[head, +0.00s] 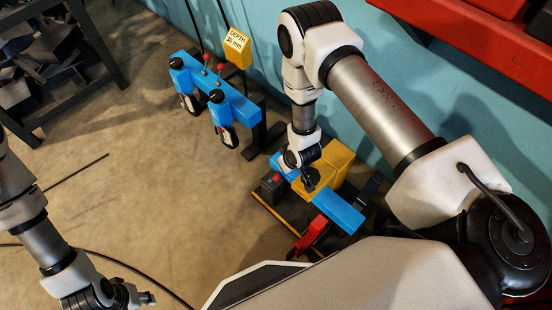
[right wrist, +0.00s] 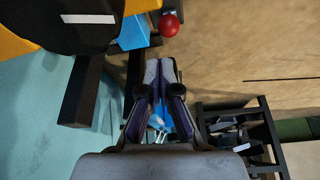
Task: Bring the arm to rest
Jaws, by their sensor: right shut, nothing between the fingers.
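My right arm reaches in from the right in the head view. Its gripper (head: 310,182) points down just above a yellow and blue machine (head: 340,160) on the floor; whether it touches cannot be told. In the right wrist view the same gripper (right wrist: 161,68) has its fingers together with nothing between them. My left gripper (head: 148,298) is low at the left edge of the head view, partly cut off, and its fingers are too unclear to read.
A blue rail (head: 240,103) with two hanging blue tools stands by the teal wall. A yellow "DEPTH" sign (head: 236,47) is behind it. A red shelf (head: 490,40) is at upper right, a dark rack (head: 90,50) at upper left. Floor at left is mostly open, with cables.

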